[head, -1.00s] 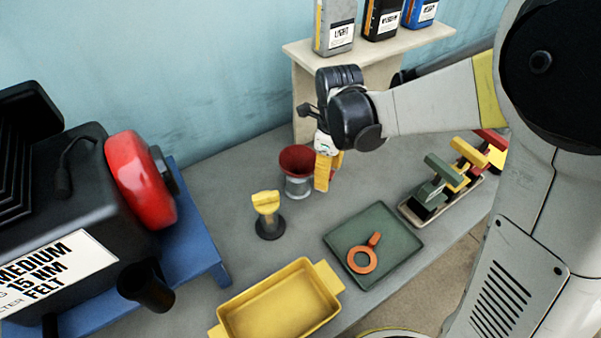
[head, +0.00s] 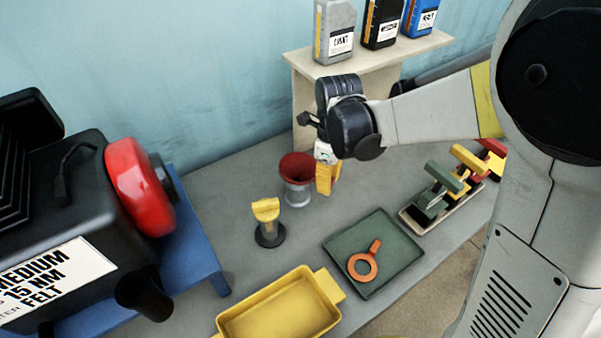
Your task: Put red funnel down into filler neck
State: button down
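The red funnel (head: 297,166) stands upright, wide end up, in a grey see-through holder (head: 298,194) on the grey bench. My gripper (head: 326,184), with yellow fingers, points down close to the right side of the funnel. Whether it touches the funnel, and how far its fingers are apart, I cannot tell. A black, open-topped tube (head: 146,291) on the front of the black machine at left looks like the filler neck. It stands well left of and nearer than the funnel, and nothing shows in it.
A yellow-topped piece (head: 267,209) on a dark base stands between funnel and machine. A yellow tray (head: 275,312), a green tray (head: 348,230) with an orange ring tool (head: 363,266), and a rack of coloured handles (head: 441,195) occupy the bench. A shelf (head: 410,46) with bottles stands behind.

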jog(key=shift+r+p, duration=0.35)
jog(key=shift+r, duration=0.15)
jog(key=shift+h, duration=0.4)
jog(key=shift+r+p, duration=0.7)
jog(key=shift+r, duration=0.35)
dwell(0.5)
